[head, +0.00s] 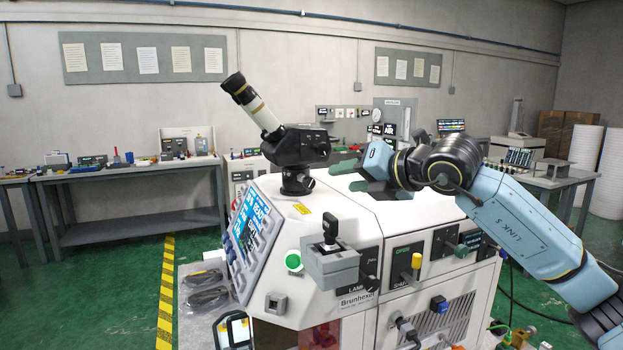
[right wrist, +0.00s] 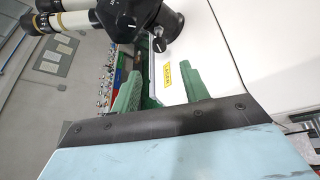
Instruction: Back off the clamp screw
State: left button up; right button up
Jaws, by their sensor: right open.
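The microscope (head: 295,148) has a pale, tilted eyepiece tube and a black head on a short black mount on top of the white machine. A small black knob with a white mark (right wrist: 158,45), which looks like the clamp screw, sticks out from the mount in the right wrist view. In the head view the knob (head: 309,183) is small and hard to make out. My right gripper (head: 355,176) has green fingers and is open and empty. It is to the right of the mount, apart from it. In the right wrist view the knob lies beyond the open fingers (right wrist: 162,84). My left gripper is out of view.
The white machine (head: 345,215) fills the middle, with a grey box with a black lever (head: 331,257) on its front and a yellow-topped lever (head: 416,262) further right. A yellow label (right wrist: 174,74) lies by the mount. Benches stand behind.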

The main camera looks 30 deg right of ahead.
aim_at(311, 183)
jog(key=p+x, duration=0.2)
jog(key=x, duration=0.3)
jog(key=shift+w+a, duration=0.2)
jog(key=shift+w, duration=0.1)
jog(key=p+x, duration=0.1)
jog(key=x, duration=0.3)
jog(key=shift+w+f, duration=0.1)
jog(key=shift+w, duration=0.05)
jog(key=shift+w+f, duration=0.15)
jog(key=shift+w, duration=0.1)
jog(key=shift+c, duration=0.7)
jog(key=c, duration=0.8)
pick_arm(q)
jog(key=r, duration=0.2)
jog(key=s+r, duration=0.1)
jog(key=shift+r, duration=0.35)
pick_arm(e)
jog(key=shift+c, duration=0.2)
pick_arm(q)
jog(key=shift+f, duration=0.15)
